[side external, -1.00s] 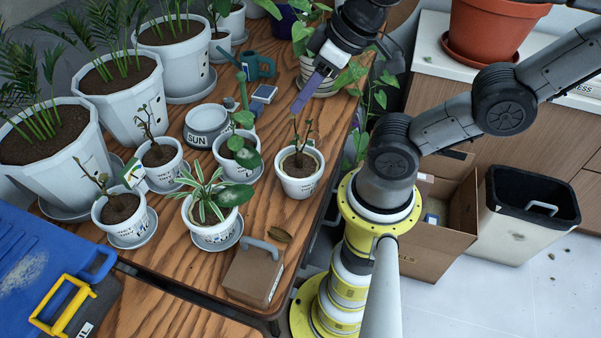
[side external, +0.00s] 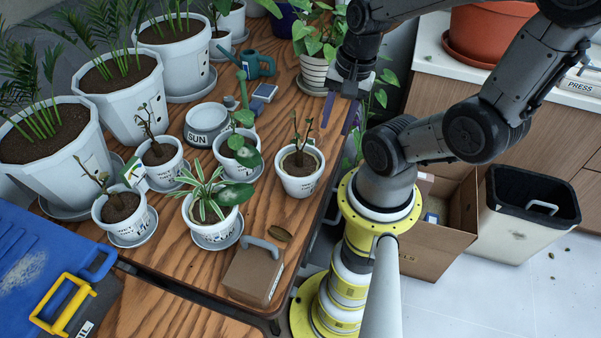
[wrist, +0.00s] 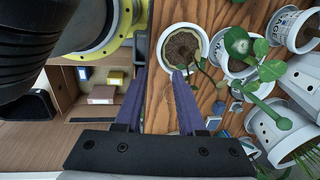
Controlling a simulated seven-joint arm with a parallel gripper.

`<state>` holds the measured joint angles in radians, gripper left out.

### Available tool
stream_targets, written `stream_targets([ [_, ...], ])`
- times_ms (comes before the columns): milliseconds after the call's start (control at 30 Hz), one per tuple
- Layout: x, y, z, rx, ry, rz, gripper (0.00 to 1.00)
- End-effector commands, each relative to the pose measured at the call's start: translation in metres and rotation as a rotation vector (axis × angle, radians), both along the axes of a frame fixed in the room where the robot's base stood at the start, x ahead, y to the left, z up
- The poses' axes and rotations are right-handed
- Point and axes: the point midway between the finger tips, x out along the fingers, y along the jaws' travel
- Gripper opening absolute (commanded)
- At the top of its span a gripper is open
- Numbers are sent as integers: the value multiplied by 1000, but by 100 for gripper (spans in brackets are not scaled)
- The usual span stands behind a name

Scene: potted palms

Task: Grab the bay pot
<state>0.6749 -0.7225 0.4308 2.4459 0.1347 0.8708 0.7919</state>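Several small white labelled pots stand on the wooden table; I cannot read which label says bay. The pot nearest my arm (side external: 299,184) holds thin, nearly bare stems and stands at the table's right side. What looks like the same pot shows in the wrist view (wrist: 205,42), ahead of my fingers and slightly right. Other small pots hold a broad-leaved plant (side external: 247,172), a striped-leaf plant (side external: 212,233) and bare twigs (side external: 128,230) (side external: 162,174). My gripper (side external: 337,127) is open and empty, its purple fingers pointing down near the table's right edge, behind and right of the nearest pot.
Large palm pots (side external: 125,100) line the back left. A cardboard box (side external: 430,250) and a bin (side external: 515,230) stand on the floor at right.

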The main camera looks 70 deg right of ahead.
Motion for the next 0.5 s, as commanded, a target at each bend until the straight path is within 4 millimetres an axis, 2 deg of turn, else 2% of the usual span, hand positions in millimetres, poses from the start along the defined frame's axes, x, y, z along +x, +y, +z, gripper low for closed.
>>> stream_targets([
  [167,-1,-4,-8,2,3,-32,39],
  [500,7,-3,-65,3,5,-27,39],
])
